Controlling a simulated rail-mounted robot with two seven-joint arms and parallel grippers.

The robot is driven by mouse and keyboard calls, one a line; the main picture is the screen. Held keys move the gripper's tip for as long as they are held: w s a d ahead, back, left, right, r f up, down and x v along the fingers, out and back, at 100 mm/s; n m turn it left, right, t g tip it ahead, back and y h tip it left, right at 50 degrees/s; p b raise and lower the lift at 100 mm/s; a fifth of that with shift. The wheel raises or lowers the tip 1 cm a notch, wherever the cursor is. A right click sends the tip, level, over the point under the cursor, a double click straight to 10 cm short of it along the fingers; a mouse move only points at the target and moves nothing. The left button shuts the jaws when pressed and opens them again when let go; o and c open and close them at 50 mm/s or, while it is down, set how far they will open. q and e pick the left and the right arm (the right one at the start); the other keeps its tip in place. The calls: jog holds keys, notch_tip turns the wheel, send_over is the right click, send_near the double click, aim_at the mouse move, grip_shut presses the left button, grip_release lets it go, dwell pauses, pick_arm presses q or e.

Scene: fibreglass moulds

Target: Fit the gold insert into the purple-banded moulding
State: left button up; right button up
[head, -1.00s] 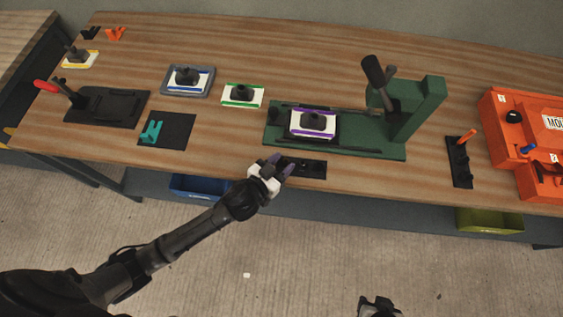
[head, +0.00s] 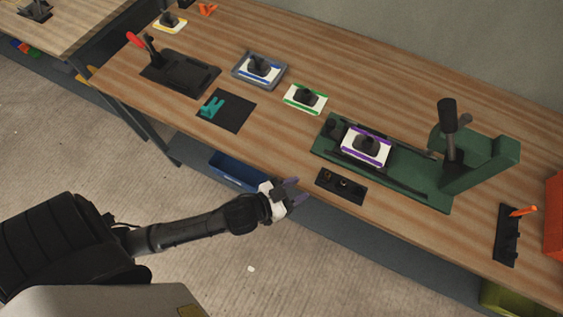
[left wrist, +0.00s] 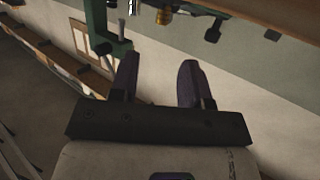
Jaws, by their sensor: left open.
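The purple-banded moulding (head: 366,147) is a white block with a dark raised top, sitting on the green base of the press (head: 432,194). A small black holder (head: 350,195) lies in front of it near the table's front edge, with tiny parts on it, too small to tell apart. In the left wrist view a small gold piece (left wrist: 164,17), probably the insert, shows at the top beside a silver one (left wrist: 133,8). My left gripper (head: 300,191) is open and empty, off the table's front edge, left of the holder; its two fingers (left wrist: 160,80) stand apart. My right gripper is out of view.
Green-banded (head: 304,98) and blue-banded (head: 259,68) mouldings stand to the left. The press's upright and lever (head: 449,118) rise right of the purple-banded one. A black rack (head: 507,240) with an orange-handled tool stands farther right. A blue bin (head: 236,171) is under the table.

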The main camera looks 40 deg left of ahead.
pick_arm(q)
jog(key=shift+v, duration=2.35)
jog(key=s+a+f+g+y, duration=0.1)
jog(key=a+f+n+g+y, duration=0.1)
jog(key=g+y, duration=0.1)
jog(key=s+a+f+n+g+y, duration=0.1)
jog(key=a, duration=0.1)
jog(key=shift+s+g+y, duration=0.3)
jog(key=shift+s+g, duration=0.05)
jog(key=shift+g, duration=0.05)
jog(key=shift+o, duration=0.4)
jog(key=s+f+g, duration=0.2)
jog(key=s+g, duration=0.4)
jog(key=s, duration=0.1)
jog(key=shift+s+m, duration=0.3)
jog(key=shift+s, duration=0.1)
jog(key=shift+o, duration=0.2)
jog(key=shift+s+d+g, duration=0.1)
jog(key=shift+s+g, duration=0.3)
jog(key=shift+s, duration=0.05)
jog(key=shift+w, duration=0.1)
